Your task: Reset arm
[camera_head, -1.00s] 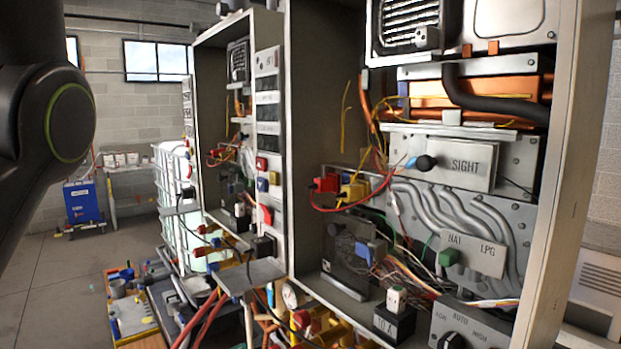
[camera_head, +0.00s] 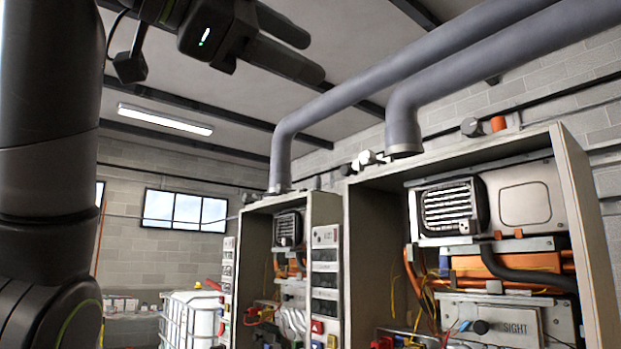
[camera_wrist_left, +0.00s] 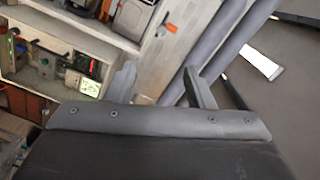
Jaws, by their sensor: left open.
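My left arm (camera_head: 45,150) rises along the left edge of the head view. My left gripper (camera_head: 312,57) is raised near the ceiling at the top, its two dark fingers apart and pointing right. In the left wrist view the gripper (camera_wrist_left: 159,70) is open, with nothing between its fingers. An open heater cabinet and grey pipes lie beyond the fingers there. My right gripper is in neither view.
Two open heater cabinets, the near one (camera_head: 591,240) and the far one (camera_head: 254,255), stand at the right and middle. Grey pipes (camera_head: 400,75) rise from them and run overhead near the gripper. A ceiling lamp (camera_head: 165,119) and a white caged tank (camera_head: 190,318) are farther back.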

